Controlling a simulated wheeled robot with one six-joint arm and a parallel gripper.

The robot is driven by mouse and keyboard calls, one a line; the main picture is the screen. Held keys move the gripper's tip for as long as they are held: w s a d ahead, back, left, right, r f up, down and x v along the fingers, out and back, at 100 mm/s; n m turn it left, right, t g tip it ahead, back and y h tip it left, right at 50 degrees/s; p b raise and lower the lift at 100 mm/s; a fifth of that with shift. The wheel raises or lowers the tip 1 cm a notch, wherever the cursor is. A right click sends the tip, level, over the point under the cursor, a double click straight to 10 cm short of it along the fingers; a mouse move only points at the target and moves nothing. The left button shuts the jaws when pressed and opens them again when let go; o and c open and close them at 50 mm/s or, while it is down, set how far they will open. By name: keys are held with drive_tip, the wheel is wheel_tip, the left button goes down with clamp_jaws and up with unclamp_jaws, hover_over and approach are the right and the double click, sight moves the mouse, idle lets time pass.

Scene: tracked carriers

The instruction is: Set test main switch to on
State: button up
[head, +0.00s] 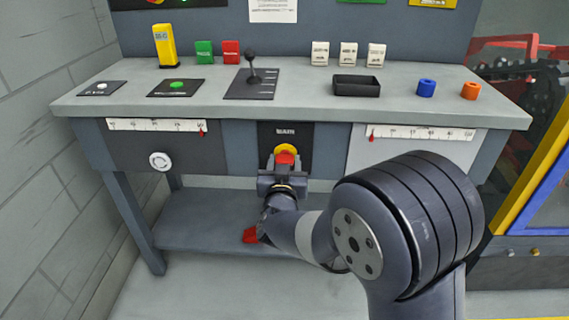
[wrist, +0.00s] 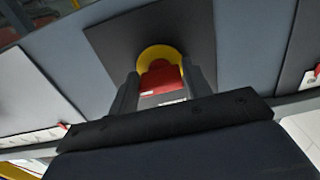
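The main switch is a black plate (head: 303,132) marked "MAIN" on the front of the bench, with a yellow disc (head: 287,148) and a red handle (head: 285,158). In the wrist view the red handle (wrist: 162,78) stands before the yellow disc (wrist: 160,52) on the black plate (wrist: 110,40). My gripper (wrist: 161,85) is at the handle, one finger on each side. The handle fills the space between the fingers with no clear gap, so it looks shut on it. The lower handle and any on/off marks are hidden by my gripper.
A white round knob (head: 160,162) is on the left panel. Scales with red pointers flank the switch. The bench top (head: 305,98) holds a lever (head: 251,75), a green button (head: 176,85), a black tray (head: 357,85) and rings. A red object (head: 250,235) lies on the lower shelf.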

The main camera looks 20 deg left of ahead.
drive_tip(key=o, duration=0.3)
drive_tip(key=shift+o, duration=0.2)
drive_tip(key=p+v, duration=0.2)
drive_tip(key=v, duration=0.8)
drive_tip(key=shift+s, duration=0.4)
drive_tip(key=b+x, duration=0.2)
drive_tip(key=x, duration=0.9)
drive_tip(key=shift+d, duration=0.15)
drive_tip(key=shift+s, duration=0.1)
